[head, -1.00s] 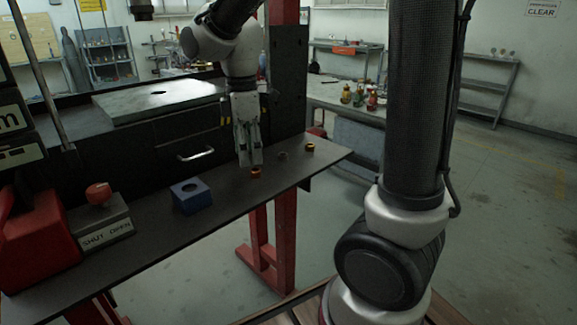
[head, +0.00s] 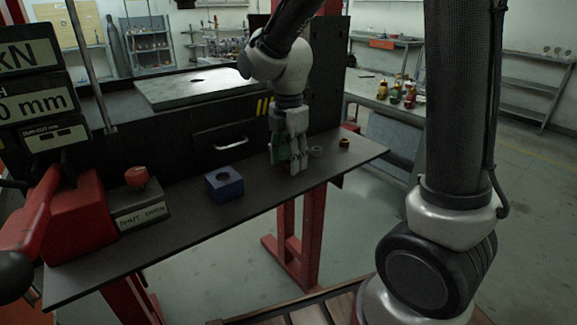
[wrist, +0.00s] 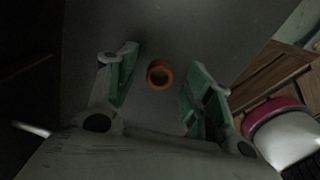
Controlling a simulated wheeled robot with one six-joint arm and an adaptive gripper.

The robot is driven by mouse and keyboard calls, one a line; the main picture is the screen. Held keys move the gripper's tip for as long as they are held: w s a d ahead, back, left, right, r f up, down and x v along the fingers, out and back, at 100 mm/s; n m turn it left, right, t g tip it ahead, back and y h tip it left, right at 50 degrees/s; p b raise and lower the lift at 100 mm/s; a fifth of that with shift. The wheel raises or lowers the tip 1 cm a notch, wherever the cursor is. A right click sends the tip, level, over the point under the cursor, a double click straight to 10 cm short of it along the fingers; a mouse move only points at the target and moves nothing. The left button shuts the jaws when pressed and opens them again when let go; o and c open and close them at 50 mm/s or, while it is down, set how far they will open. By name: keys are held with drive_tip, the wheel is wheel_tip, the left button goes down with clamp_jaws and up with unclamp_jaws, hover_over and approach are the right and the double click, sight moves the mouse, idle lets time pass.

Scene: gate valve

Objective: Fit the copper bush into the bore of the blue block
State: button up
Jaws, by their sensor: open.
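The copper bush (wrist: 159,75) is an orange ring with a dark hole, standing on the dark bench top in the wrist view, between my spread fingers. My gripper (wrist: 164,62) is open, with green-padded fingers either side of the bush and gaps on both sides. In the head view my gripper (head: 289,163) points down low over the bench and hides the bush. I cannot tell its exact height above the bench. The blue block (head: 224,184), with a round bore in its top, sits on the bench to the left of my gripper.
A grey ring (head: 315,152) lies close right of my gripper, and a brass-coloured ring (head: 344,143) lies farther right. A small box with a red knob (head: 136,178) stands left of the block. A drawer handle (head: 230,143) projects behind. The bench between block and gripper is clear.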

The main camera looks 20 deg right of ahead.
drive_tip(key=shift+f, duration=0.1)
clamp_jaws()
